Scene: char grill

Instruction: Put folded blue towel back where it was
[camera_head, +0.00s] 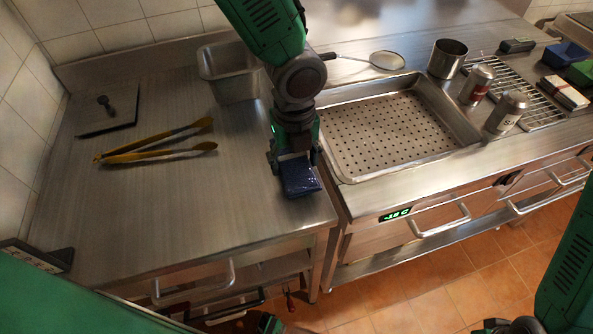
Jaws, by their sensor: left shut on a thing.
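The folded blue towel (299,178) is a small dark-blue block. My left gripper (294,156) points down and is shut on it, near the front right corner of the left steel counter (190,215). I cannot tell whether the towel touches the counter or hangs a little above it. Part of its upper side is hidden by the gripper's fingers. A green part of my right arm shows at the lower right edge; its gripper fingers are not visible.
Yellow-handled tongs (160,146) and a dark flat board (108,112) lie on the left counter. A steel pan (228,75) stands behind my gripper. To the right are a perforated tray (390,130), a ladle (386,60), a steel cup (447,59) and cans (506,112). The counter's front is clear.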

